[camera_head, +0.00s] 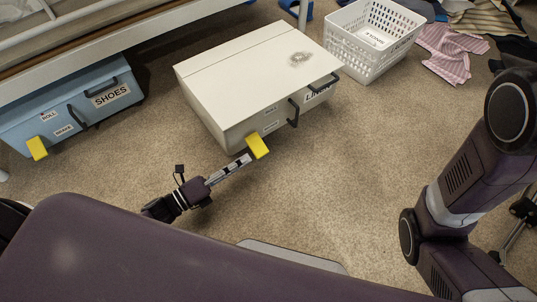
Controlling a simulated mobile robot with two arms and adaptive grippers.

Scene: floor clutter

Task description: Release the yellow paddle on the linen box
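The linen box (235,65) is a white lidded box on the carpet, with a partly hidden "LINEN" label and dark handles on its front. A yellow paddle (258,146) sticks out at the lower front left corner of this box. My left gripper (247,158) reaches up from the lower left, its fingers together in one narrow strip and nothing seen between them. Its tips are right beside the paddle; I cannot tell whether they touch it. At the right edge, part of what looks like my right gripper (520,210) shows behind my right arm, too cut off to read.
A blue "SHOES" box (100,112) with its own yellow paddle (37,148) sits under the bed frame (120,35) at left. A white basket (350,55) stands behind the linen box at right. Clothes (450,50) lie at the back right. Carpet right of the box is clear.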

